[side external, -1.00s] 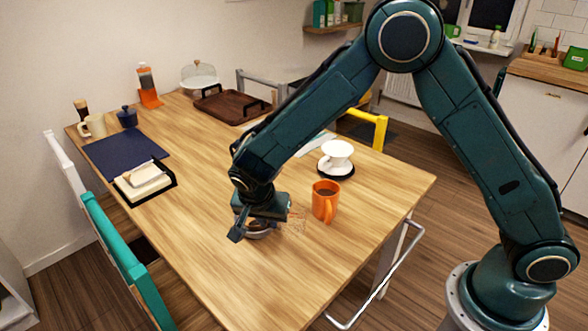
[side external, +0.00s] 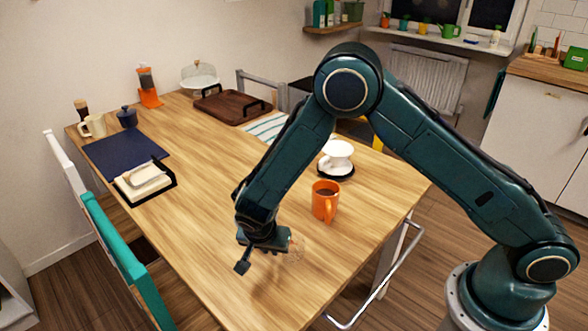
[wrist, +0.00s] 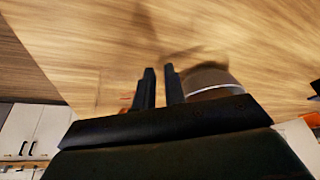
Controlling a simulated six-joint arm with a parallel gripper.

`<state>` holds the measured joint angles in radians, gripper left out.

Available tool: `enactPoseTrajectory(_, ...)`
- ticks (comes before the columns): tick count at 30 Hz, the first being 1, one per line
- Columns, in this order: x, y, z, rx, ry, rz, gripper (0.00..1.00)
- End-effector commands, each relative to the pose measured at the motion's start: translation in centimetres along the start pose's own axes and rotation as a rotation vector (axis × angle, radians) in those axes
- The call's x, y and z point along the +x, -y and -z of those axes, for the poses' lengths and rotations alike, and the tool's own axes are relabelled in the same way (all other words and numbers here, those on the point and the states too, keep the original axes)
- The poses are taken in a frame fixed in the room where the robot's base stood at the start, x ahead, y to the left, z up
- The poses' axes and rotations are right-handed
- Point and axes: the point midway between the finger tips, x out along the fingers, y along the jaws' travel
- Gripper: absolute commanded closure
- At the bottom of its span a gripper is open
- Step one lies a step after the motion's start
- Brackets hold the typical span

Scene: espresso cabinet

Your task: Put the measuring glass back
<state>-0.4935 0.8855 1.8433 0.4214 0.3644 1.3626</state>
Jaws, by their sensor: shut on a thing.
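The measuring glass (side external: 297,249) is a clear, faint vessel with orange marks at the right of my gripper in the side view. My gripper (side external: 265,256) is shut on it, low over the near part of the table, with a shadow on the wood below. The wrist view shows my two dark fingers (wrist: 160,74) close together. The glass is hard to make out between them. A rounded grey-brown thing with a pale rim (wrist: 208,80) shows right of the fingers; I cannot tell what it is.
An orange mug (side external: 325,201) stands right of my gripper, with a white dripper (side external: 337,154) behind it. A knock box or tray with a pale block (side external: 145,182) and a navy mat (side external: 118,155) lie left. A brown tray (side external: 232,107) lies farther back. The table's middle is clear.

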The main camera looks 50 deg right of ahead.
Motion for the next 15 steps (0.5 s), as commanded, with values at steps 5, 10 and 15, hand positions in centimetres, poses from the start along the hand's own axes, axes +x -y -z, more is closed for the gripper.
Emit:
enactPoseTrajectory(5, 1.6, 0.0, -0.6, 0.0, 0.0, 0.0, 1.0)
enactPoseTrajectory(10, 1.8, 0.0, -0.7, 0.001, 0.0, 0.001, 1.0)
enactPoseTrajectory(15, 1.8, 0.0, -0.7, 0.0, 0.0, 0.001, 1.0)
